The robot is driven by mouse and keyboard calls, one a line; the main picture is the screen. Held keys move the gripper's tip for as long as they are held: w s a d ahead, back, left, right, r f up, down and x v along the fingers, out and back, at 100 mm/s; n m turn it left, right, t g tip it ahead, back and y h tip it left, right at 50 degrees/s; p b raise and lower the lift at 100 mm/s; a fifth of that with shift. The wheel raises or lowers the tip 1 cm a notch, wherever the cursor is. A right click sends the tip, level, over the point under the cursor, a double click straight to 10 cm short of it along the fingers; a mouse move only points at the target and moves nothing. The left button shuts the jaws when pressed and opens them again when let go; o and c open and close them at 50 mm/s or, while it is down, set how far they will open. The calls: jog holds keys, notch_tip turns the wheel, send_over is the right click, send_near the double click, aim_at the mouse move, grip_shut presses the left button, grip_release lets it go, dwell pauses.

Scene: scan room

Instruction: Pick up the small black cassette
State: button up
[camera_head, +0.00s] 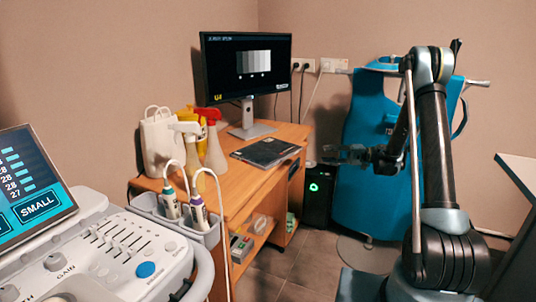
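A flat black cassette (266,152) lies on the wooden desk, in front of the monitor stand and near the desk's right edge. My gripper (328,155) is in the air to the right of the cassette, apart from it. It is small and dark in this view; its two fingers look spread, with nothing seen between them. My arm comes in from the right side of the picture.
A monitor (246,69) stands on the wooden desk (236,180). Spray bottles (214,150) and a white bag (157,145) stand left of the cassette. An ultrasound console (110,255) fills the lower left. A blue apron (365,190) hangs behind my arm; a black computer tower (318,200) stands below.

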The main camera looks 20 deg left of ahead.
send_near(295, 153)
jog(key=x, duration=0.4)
jog(key=shift+x, duration=2.6)
grip_shut()
